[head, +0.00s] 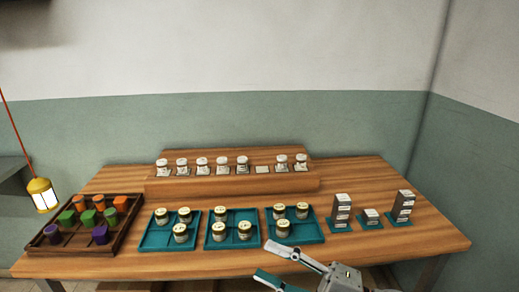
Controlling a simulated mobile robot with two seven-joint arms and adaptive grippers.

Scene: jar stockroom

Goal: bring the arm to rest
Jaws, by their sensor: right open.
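My right gripper (266,261) shows at the bottom centre of the head view, its arm coming in from the lower right. Its two fingers are spread apart, with nothing between them. The fingertips are in front of the table's front edge in the picture, just below the right teal tray (311,236). Whether they are above the table or short of it I cannot tell. My left gripper is not in view.
The wooden table (400,242) also holds a middle tray (216,242), a left tray (152,240), each tray with jars, and a dark crate (95,247) of coloured blocks. White jars line a raised shelf (230,186). Box stacks (342,210) stand right. A lantern (42,195) hangs left.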

